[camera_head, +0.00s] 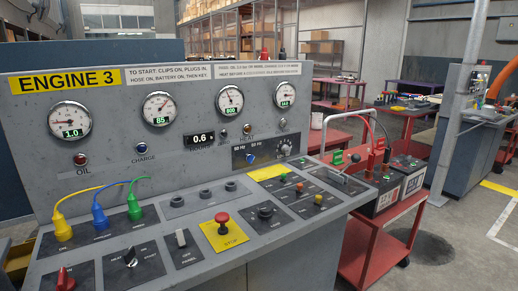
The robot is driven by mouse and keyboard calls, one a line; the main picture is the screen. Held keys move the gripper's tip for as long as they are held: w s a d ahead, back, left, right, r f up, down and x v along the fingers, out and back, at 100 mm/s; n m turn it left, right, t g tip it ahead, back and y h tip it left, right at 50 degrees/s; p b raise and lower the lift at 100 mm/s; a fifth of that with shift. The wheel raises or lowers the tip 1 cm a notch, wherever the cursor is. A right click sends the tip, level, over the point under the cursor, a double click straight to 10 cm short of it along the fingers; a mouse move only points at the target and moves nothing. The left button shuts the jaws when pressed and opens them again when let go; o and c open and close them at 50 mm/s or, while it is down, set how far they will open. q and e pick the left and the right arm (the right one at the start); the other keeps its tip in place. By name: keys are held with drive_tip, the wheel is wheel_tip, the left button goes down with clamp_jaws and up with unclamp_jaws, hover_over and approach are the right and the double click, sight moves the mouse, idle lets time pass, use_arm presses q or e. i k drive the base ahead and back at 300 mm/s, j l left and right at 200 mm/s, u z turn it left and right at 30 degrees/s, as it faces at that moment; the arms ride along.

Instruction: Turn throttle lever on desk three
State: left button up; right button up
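The grey control desk (240,262) labelled ENGINE 3 (66,81) fills the left and middle of the head view. Neither of my grippers is in view, and nothing is seen touching the desk.
A red emergency stop button (222,218) on a yellow plate, a black knob (265,212) and a rocker switch (181,238) sit on the desk top. Yellow, blue and green cables (134,208) plug in at left. A red cart (372,250) with batteries stands close at right.

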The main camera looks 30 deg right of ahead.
sight(355, 158)
drive_tip(key=l+z, duration=0.25)
drive_tip(key=z, duration=0.2)
drive_tip(key=k+l+z, duration=0.1)
drive_tip(key=l+z, duration=0.5)
drive_tip(key=z, duration=0.25)
